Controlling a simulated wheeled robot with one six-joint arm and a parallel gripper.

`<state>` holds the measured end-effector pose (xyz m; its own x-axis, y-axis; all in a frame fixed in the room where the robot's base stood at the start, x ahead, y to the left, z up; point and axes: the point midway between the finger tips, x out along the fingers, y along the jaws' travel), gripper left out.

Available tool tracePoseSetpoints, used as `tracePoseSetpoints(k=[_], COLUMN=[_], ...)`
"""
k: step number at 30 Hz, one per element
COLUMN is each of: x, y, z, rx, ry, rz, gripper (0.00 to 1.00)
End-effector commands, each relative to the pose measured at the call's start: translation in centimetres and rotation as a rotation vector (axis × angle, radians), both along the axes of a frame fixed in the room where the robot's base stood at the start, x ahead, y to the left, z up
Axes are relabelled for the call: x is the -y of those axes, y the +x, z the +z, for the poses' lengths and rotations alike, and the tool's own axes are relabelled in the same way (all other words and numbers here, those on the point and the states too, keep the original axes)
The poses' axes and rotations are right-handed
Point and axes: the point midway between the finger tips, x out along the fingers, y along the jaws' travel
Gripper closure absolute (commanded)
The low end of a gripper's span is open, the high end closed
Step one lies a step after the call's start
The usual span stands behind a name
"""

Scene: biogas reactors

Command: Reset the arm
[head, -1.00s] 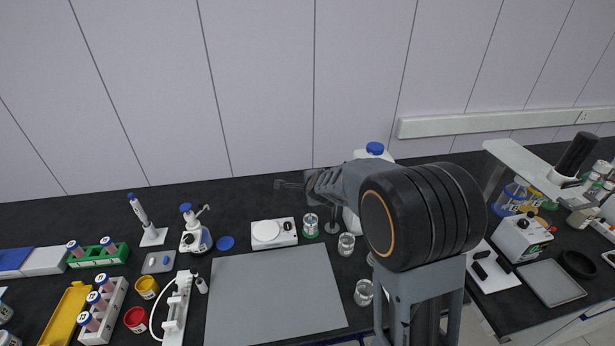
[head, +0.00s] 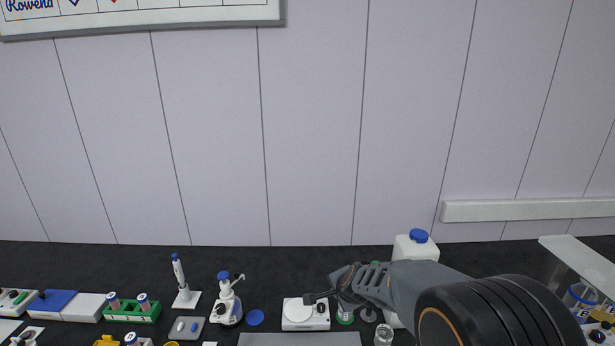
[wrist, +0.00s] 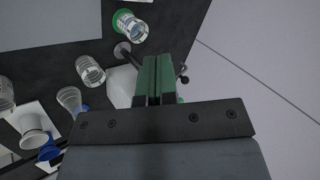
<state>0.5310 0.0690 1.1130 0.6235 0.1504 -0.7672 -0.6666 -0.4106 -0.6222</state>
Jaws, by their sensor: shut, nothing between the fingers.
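My arm comes in from the lower right of the head view, bent, with my gripper (head: 318,297) reaching left over the bench. In the wrist view my gripper (wrist: 158,62) shows its two green fingers side by side and shut, with nothing between them.
Glass beakers (wrist: 90,70) stand close to my gripper. A green-based jar (wrist: 129,26) is near them. To the left in the head view are a bottle-top dispenser (head: 227,303), a pipette stand (head: 184,297) and a green tube rack (head: 132,312). The air above the bench is clear.

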Motion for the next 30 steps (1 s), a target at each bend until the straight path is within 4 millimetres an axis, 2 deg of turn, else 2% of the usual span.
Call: tracePoseSetpoints(k=[4,9,12,15,21,24,30], x=[-0.3,2.1,3.9,5.3,6.5,6.7,6.7], y=[-6.8,-14.9,-18.6,-21.2,-22.8,-23.0,-23.0], z=[0.5,2.0,2.9,3.6,5.1,5.8,5.8], rx=[-0.117,-0.208,-0.242,-0.251,-0.184,-0.157,-0.154], ry=[-0.198,-0.422,-0.535,-0.615,-0.692,-0.704,-0.705], rz=[0.430,0.805,0.926,0.968,0.922,0.903,0.901], gripper=[1.00,1.00,1.00,1.00,1.00,1.00,1.00])
